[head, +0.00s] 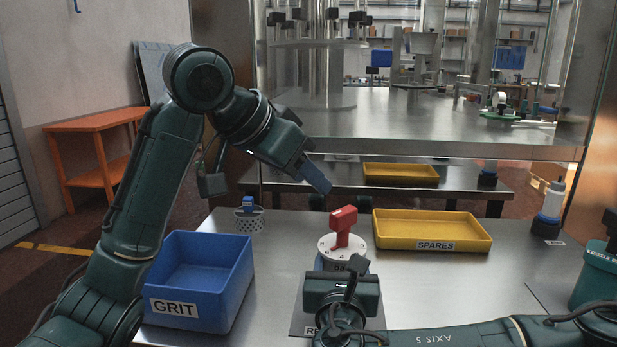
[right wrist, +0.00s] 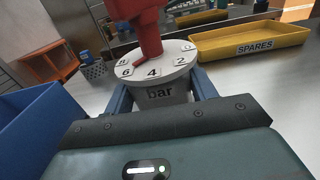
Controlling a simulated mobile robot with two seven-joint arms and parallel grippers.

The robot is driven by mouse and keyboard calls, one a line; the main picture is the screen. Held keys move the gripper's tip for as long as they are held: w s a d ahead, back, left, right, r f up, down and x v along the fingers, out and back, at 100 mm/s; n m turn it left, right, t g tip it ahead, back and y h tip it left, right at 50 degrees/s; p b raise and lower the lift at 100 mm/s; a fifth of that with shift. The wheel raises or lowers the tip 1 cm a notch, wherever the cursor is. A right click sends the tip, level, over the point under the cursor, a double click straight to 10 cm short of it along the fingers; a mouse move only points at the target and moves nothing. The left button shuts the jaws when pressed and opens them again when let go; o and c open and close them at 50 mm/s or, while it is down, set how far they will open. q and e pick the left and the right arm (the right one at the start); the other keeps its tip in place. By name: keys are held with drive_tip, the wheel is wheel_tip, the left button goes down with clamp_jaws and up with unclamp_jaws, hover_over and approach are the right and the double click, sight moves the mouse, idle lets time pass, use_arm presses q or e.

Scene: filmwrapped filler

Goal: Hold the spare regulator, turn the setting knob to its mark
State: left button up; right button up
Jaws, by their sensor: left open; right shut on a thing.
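The spare regulator has a white numbered dial (head: 328,249) and a grey body marked "bar" (right wrist: 160,93). Its red setting knob (head: 343,224) stands on top; it also shows in the right wrist view (right wrist: 148,28), cut off by the top edge. My right gripper (right wrist: 163,98) is shut on the regulator body, one blue finger on each side. My left gripper (head: 316,178) is open and empty, above and just left of the knob, apart from it.
A blue bin marked GRIT (head: 203,270) stands left. A yellow tray marked SPARES (head: 432,240) lies right of the regulator. A perforated cup (head: 249,220) holding a blue item stands behind the bin. A white bottle (head: 551,203) stands far right.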

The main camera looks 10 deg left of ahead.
drive_tip(key=shift+f, duration=0.2)
drive_tip(key=o, duration=1.2)
drive_tip(key=shift+r, duration=0.15)
drive_tip(key=shift+o, duration=0.2)
